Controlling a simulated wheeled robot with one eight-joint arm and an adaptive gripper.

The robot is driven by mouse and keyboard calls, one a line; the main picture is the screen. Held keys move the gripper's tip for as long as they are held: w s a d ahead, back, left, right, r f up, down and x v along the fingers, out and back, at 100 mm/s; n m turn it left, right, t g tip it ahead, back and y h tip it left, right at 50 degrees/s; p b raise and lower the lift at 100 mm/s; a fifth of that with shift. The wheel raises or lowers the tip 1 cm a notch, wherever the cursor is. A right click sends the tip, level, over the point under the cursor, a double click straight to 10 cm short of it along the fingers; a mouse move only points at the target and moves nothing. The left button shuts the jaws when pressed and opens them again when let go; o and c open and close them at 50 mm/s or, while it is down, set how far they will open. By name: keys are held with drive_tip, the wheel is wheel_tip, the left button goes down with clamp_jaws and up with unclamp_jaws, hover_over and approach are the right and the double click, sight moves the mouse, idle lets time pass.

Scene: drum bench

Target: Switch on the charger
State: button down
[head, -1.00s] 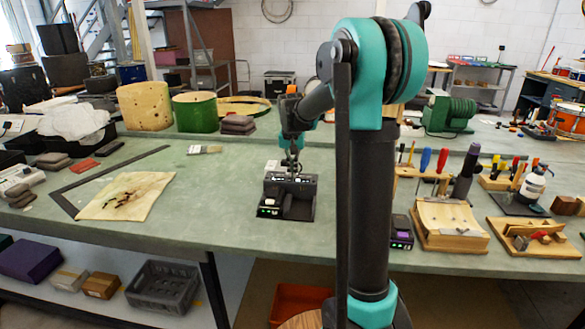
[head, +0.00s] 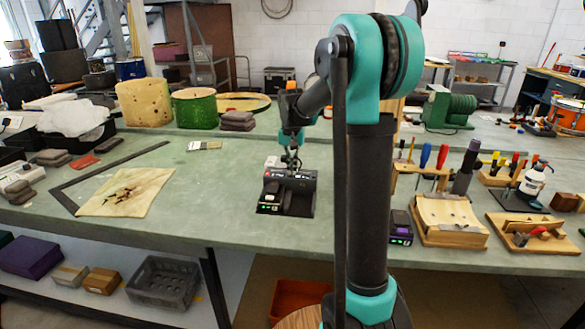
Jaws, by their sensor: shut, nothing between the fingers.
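The charger (head: 298,198) is a black unit on the green bench top, left of my arm's column. A battery (head: 271,196) sits in its left bay, and small green lights show at its lower front. My gripper (head: 290,165) is shut and empty, pointing down at the charger's back top edge. I cannot tell whether its tips touch the charger. The switch itself is too small to make out.
A second battery (head: 400,228) with a purple light stands right of my arm. The bench between cloth and charger is clear.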

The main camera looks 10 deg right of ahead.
drive_tip(key=shift+s, duration=0.15)
wheel_tip(320, 180, up, 14)
drive_tip(key=w, duration=0.1)
drive_tip(key=shift+w+d, duration=0.25)
drive_tip(key=shift+w, duration=0.15)
idle(0.5)
